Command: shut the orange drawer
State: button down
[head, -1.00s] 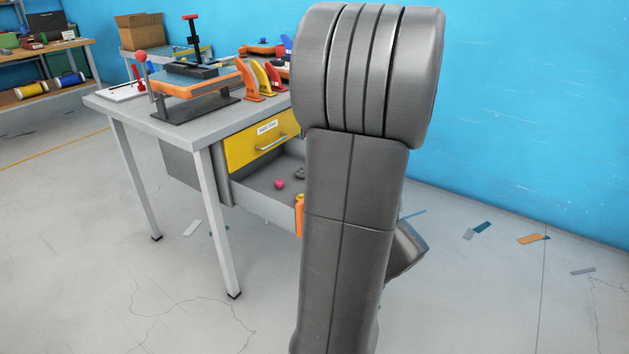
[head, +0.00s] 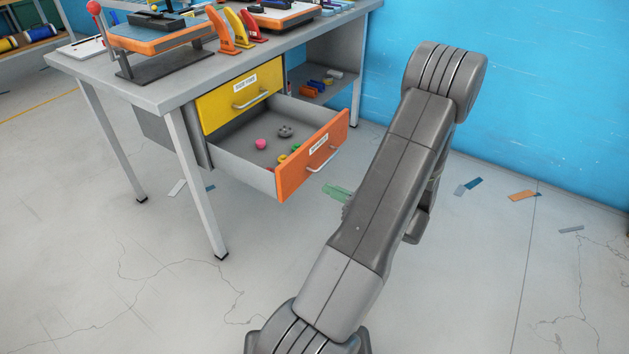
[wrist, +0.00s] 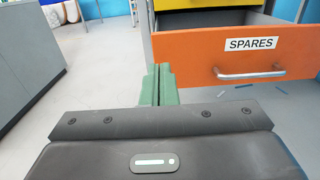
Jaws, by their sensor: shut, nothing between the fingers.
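The orange drawer (head: 313,156) is pulled well out below the workbench top in the head view. Its front has a silver bar handle (head: 321,160) and a label that reads SPARES in the wrist view. Several small coloured parts lie inside it, among them a pink ball (head: 261,144). In the wrist view the orange front (wrist: 225,58) fills the upper right, facing me. My gripper (wrist: 159,72) has green fingers, shut together and empty, just in front of the left part of the drawer front. Whether they touch it I cannot tell. In the head view my arm mostly hides the gripper.
A shut yellow drawer (head: 240,95) sits above the orange one. The grey workbench (head: 180,88) carries tools and coloured clamps, and its leg (head: 195,180) stands left of the drawer. Flat scraps lie on the open floor at right, before the blue wall.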

aim_at(283, 169)
jog(key=b+x, duration=0.1)
jog(key=x, duration=1)
jog(key=shift+w+a+b, duration=0.15)
jog(key=shift+a+b, duration=0.25)
jog(key=shift+w+a, duration=0.35)
jog(key=shift+a, duration=0.1)
jog(key=b+x, duration=0.2)
jog(key=x, duration=2.4)
jog(key=shift+d, duration=0.1)
